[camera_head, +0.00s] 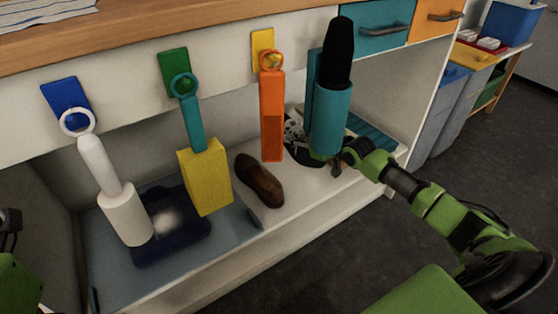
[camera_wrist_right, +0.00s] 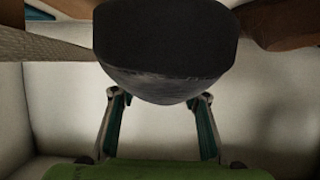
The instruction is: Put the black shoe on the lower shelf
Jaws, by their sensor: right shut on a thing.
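The black shoe (camera_head: 302,157) shows on the shelf in the head view, mostly hidden behind a hanging teal and black brush. My right gripper (camera_head: 343,157) is at its right end, low by the shelf surface. In the right wrist view, a dark rounded end, apparently the shoe (camera_wrist_right: 165,55), lies between the two fingers of the right gripper (camera_wrist_right: 160,108), which is shut on it. The lower shelf (camera_head: 310,185) is a pale board under the counter. Only a dark part of my left gripper (camera_head: 9,222) shows at the left edge; its fingers cannot be made out.
A brown shoe (camera_head: 259,180) lies on the shelf, left of the black one. A white brush (camera_head: 125,215), a yellow block (camera_head: 205,180), an orange tool (camera_head: 272,115) and the teal brush (camera_head: 331,118) hang in front. A dark blue tray (camera_head: 185,238) sits at left.

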